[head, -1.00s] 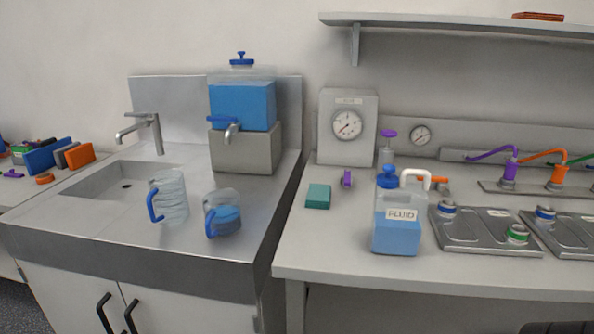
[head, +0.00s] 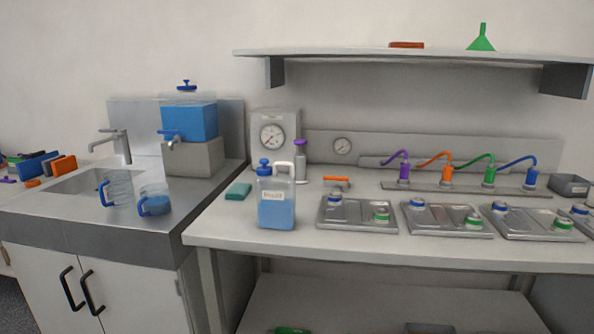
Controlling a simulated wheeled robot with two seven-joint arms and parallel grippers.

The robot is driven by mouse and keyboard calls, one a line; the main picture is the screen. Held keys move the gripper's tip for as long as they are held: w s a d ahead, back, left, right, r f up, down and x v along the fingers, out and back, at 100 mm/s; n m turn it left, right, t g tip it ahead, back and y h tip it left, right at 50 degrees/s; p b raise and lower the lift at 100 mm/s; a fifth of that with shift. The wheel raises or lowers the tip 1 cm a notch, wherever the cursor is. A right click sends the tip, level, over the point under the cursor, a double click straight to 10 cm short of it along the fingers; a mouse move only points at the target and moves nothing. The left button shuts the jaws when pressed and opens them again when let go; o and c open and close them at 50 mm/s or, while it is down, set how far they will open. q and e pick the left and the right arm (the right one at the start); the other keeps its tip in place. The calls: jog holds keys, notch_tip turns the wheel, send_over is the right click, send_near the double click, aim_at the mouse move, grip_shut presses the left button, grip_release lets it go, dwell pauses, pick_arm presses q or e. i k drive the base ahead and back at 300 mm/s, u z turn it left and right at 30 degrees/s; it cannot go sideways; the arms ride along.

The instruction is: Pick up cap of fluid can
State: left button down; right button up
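The fluid can (head: 277,206) stands upright near the front left of the workbench. It is a clear jug with blue liquid, a small label and a white handle at its top right. Its blue cap (head: 264,167) sits on the neck at the top left of the can. Neither of my grippers shows in the head view.
Several metal trays with blue and green fittings line the bench (head: 330,244) right of the can. A teal block (head: 239,190) lies left of it, a gauge box (head: 275,136) behind. Two pitchers stand by the sink (head: 84,181). A shelf (head: 340,53) hangs above.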

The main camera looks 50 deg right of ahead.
aim_at(265, 170)
jog(key=z, duration=1.2)
jog(key=i, duration=0.1)
jog(key=z, duration=0.15)
